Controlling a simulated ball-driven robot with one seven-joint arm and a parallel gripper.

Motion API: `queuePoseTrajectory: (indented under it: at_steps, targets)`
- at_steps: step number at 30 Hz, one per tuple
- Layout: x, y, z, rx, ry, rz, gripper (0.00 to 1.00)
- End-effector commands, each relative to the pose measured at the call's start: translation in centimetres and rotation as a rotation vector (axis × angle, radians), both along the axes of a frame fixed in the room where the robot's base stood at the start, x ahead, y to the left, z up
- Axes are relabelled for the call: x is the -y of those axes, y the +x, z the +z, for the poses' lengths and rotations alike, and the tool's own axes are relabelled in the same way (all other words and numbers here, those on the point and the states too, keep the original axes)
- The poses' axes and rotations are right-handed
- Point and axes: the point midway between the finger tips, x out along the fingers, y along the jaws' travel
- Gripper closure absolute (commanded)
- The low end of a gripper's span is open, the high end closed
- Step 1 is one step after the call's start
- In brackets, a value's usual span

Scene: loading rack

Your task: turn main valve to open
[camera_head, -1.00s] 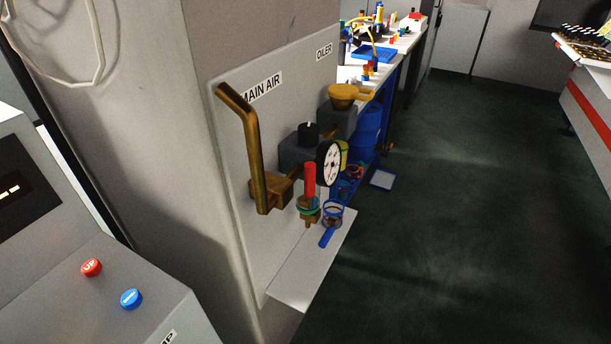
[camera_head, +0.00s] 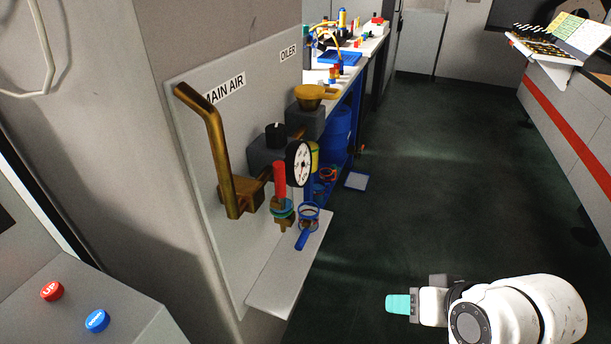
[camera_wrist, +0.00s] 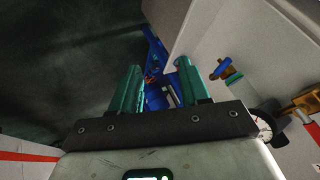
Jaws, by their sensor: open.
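My gripper (camera_head: 398,303) is at the lower right in the head view, well apart from the valve. In the wrist view my gripper (camera_wrist: 160,88) shows two teal fingers apart with nothing between them. Brass fittings (camera_wrist: 300,104) show at the right edge there; I cannot tell whether the handle is among them.
A small shelf (camera_head: 270,290) juts out below.

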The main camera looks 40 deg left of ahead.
Motion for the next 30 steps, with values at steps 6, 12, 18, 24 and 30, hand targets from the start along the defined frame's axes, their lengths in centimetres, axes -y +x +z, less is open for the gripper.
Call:
queuePoseTrajectory:
  at_steps: [6, 12, 18, 24, 30]
  targets:
    - [-8.1, 1.9, 7.8, 0.072, 0.003, 0.205, 0.55]
    - [-13.8, 1.5, 14.2, 0.120, -0.044, 0.362, 0.55]
    - [-18.0, 0.0, 19.9, 0.158, -0.133, 0.480, 0.55]
    - [-20.5, -1.7, 24.5, 0.188, -0.228, 0.547, 0.55]
    - [-21.6, -2.9, 27.2, 0.202, -0.296, 0.569, 0.55]
